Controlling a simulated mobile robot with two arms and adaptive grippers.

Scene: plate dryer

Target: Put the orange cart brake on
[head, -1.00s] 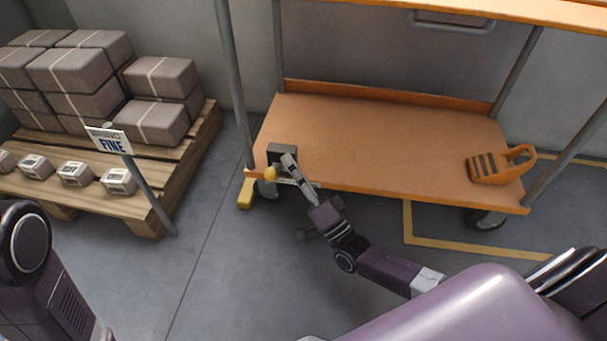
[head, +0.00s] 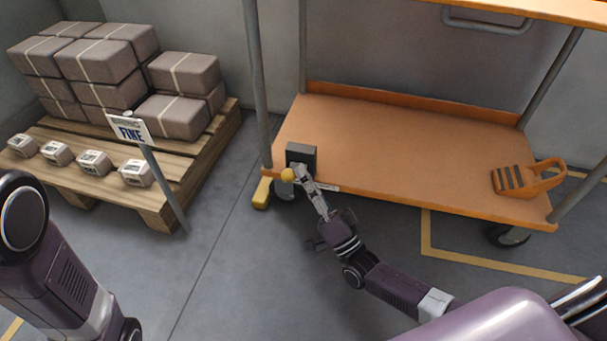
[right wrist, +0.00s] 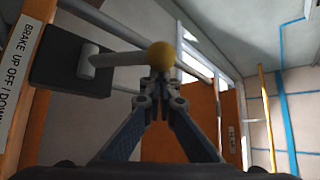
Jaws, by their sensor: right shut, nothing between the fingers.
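The orange cart (head: 400,150) stands against the wall. A dark brake box (head: 301,153) sits at its front left corner. A lever with a yellow ball knob (head: 287,175) comes out of the box; in the right wrist view the knob (right wrist: 162,54) is at the end of a grey rod. My right gripper (right wrist: 160,82) is shut and empty, with its fingertips right by the knob and rod; I cannot tell whether they touch. In the head view the right gripper (head: 300,172) is beside the knob. My left arm shows at the left, its gripper out of view.
A label (right wrist: 18,80) beside the box reads "BRAKE UP OFF / DOWN", the rest cut off. An orange striped wheel chock (head: 528,178) lies on the cart's right end. A pallet (head: 205,165) with boxes and a sign (head: 131,128) stand left. Floor between is clear.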

